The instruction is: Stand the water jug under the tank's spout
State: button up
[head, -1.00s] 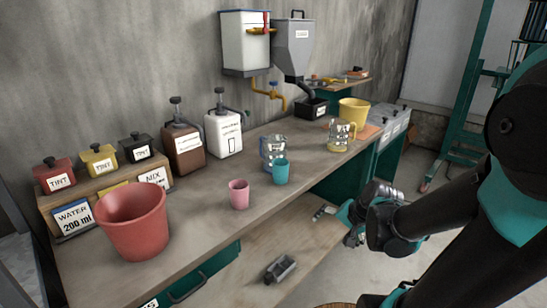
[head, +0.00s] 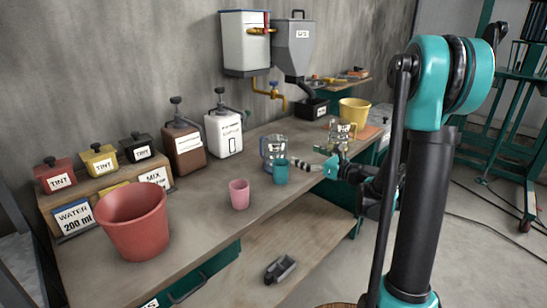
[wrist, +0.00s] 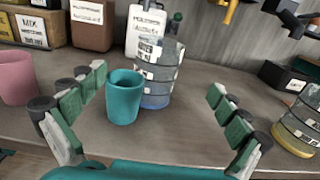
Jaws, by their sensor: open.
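The water jug (head: 274,148) is clear with a blue base and stands upright on the workbench, behind a teal cup; it also shows in the wrist view (wrist: 161,80). The white tank (head: 243,42) hangs on the wall, and its yellow spout (head: 280,97) comes down above the bench, further back and right of the jug. My gripper (head: 302,164) is open and empty at the bench's front edge, facing the jug. In the wrist view the jug and the teal cup (wrist: 123,98) appear between my spread fingers (wrist: 157,82). The cup partly hides the jug.
A yellow-tinted jug (head: 341,134) stands to the right in the head view, beside a yellow bucket (head: 354,111). A pink cup (head: 239,194) and a red bucket (head: 133,222) stand on the left. A grey hopper (head: 296,50) hangs beside the tank, above a black box (head: 312,107).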

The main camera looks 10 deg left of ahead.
aim_at(268, 139)
jog(key=x, duration=1.6)
jog(key=shift+d, duration=0.1)
jog(key=shift+c, duration=0.2)
jog(key=c, duration=1.8)
